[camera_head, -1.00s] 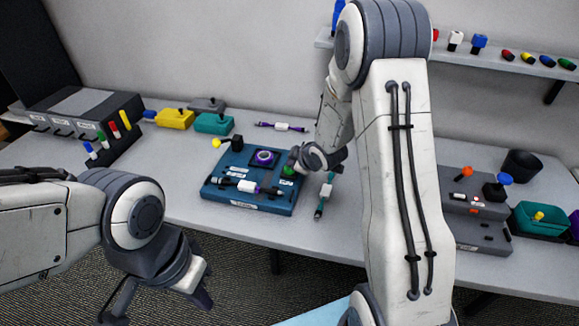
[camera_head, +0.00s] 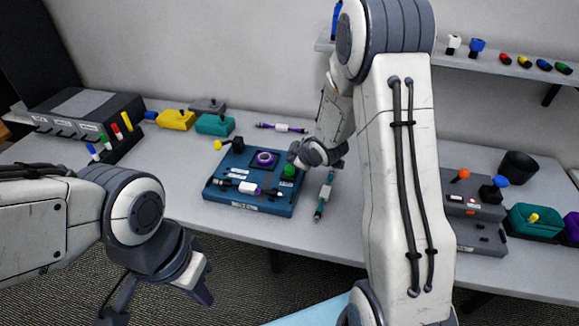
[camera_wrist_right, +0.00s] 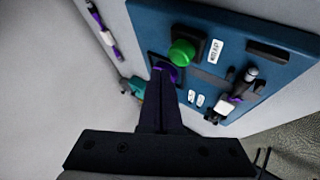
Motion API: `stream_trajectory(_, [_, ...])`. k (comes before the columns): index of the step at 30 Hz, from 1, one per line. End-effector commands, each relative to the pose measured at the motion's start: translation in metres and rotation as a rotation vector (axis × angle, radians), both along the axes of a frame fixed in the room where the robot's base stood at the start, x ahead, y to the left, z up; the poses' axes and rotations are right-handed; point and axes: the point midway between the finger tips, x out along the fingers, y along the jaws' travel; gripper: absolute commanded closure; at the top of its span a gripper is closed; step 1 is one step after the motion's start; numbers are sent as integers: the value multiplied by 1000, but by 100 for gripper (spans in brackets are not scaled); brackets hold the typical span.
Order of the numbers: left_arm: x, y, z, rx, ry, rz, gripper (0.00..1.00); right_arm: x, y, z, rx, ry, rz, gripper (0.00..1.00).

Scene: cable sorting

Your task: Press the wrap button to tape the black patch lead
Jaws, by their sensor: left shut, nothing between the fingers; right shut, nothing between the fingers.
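The black patch lead (camera_head: 225,182) lies across the front of a blue wrapping station (camera_head: 213,193), with a white label and a purple patch along it. The right wrist view shows the same lead (camera_wrist_right: 250,75). The green wrap button (camera_head: 289,170) stands at the station's right side, and it shows beside the WRAP label in the right wrist view (camera_wrist_right: 182,52). My right gripper (camera_head: 295,158) is shut and empty, just behind the button; in its wrist view the dark fingers (camera_wrist_right: 163,92) are close to the button and partly cover the purple ring (camera_wrist_right: 172,73). My left gripper (camera_head: 203,291) is shut and empty, low in front of the table.
Another lead (camera_head: 324,197) lies right of the station, and one (camera_head: 280,127) lies behind. Yellow (camera_head: 176,120) and teal (camera_head: 214,124) blocks stand back left. A grey device (camera_head: 476,205) and teal bin (camera_head: 535,220) are at right. The table's front left is clear.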

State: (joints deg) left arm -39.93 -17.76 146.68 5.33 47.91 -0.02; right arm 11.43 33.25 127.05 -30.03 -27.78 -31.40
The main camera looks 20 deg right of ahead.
Motion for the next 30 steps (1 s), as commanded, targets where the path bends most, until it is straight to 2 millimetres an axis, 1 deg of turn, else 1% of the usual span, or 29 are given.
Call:
stream_trajectory(1, [0, 0, 7, 0, 0, 0, 100, 0, 0, 8, -1, -1, 1, 100])
stream_trajectory(3, [0, 0, 13, 0, 0, 0, 100, 0, 0, 16, -1, -1, 1, 100])
stream_trajectory(15, [0, 0, 46, 0, 0, 0, 100, 0, 0, 55, 0, -1, -1, 100])
stream_trajectory(18, [0, 0, 47, 0, 0, 0, 100, 0, 0, 57, 0, 0, 0, 100])
stream_trajectory(30, [0, 0, 46, 0, 0, 0, 100, 0, 0, 55, 0, 0, 0, 100])
